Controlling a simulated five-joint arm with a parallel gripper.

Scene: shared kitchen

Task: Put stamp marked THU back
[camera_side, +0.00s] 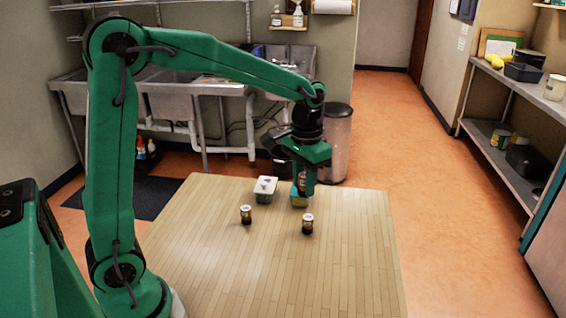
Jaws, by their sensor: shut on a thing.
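My gripper (304,186) points down at the back of the wooden table and is shut on a small stamp (302,180), mostly hidden between the fingers. A small teal and yellowish container (299,202) is right below and behind the gripper. I cannot tell whether the held stamp touches it. Two small dark stamps with pale label bands stand upright on the table, one at the left (246,214) and one at the front right (307,224). The markings are too small to read, so I cannot tell which one is THU.
A pale container with a green base (265,188) sits left of the gripper, near the table's back edge. The front of the wooden table (290,275) is clear. A trash bin (336,145) stands behind the table. Sinks and shelves are farther off.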

